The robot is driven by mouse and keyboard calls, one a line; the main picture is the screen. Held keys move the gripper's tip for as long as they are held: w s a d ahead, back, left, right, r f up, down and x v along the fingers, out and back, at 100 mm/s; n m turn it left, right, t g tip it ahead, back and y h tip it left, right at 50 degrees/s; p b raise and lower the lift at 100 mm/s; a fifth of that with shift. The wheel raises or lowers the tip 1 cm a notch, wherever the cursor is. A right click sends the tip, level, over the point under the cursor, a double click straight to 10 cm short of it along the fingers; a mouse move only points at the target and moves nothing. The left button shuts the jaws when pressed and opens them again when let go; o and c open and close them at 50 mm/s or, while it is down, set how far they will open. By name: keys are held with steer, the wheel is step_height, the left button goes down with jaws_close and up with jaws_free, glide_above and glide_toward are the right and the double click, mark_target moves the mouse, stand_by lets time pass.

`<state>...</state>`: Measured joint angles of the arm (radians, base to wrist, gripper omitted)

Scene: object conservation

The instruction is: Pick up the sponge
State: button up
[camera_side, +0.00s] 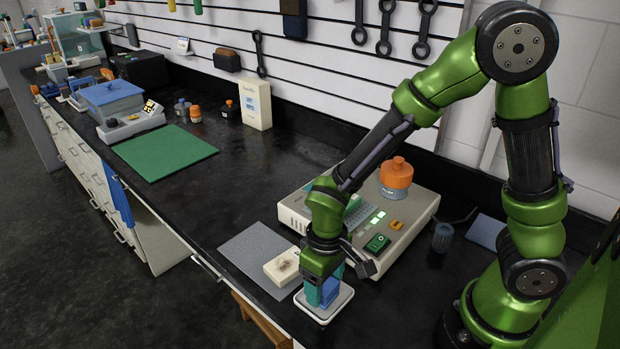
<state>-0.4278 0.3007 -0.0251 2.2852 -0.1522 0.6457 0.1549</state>
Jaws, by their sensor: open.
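A small blue block (329,291), which looks like the sponge, stands on a white dish (345,302) near the front edge of the bench. My gripper (325,286) points down over the dish. Its jaws are open. Teal parts that look like its fingers show on both sides of the blue block, low near the dish. I cannot tell whether they touch the block. My wrist hides the block's top.
A cream block (281,268) with a dark mark lies on a grey mat (247,256) left of the dish. A beige device (408,213) with an orange-capped bottle (396,175) stands close behind my gripper. A green mat (165,152) lies farther left. Bare bench lies between.

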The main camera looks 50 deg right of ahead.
steer(key=shift+f, duration=0.6)
steer(key=c, duration=0.7)
steer(key=shift+r, duration=0.15)
step_height(320, 180, up, 10)
steer(key=shift+f, duration=0.1)
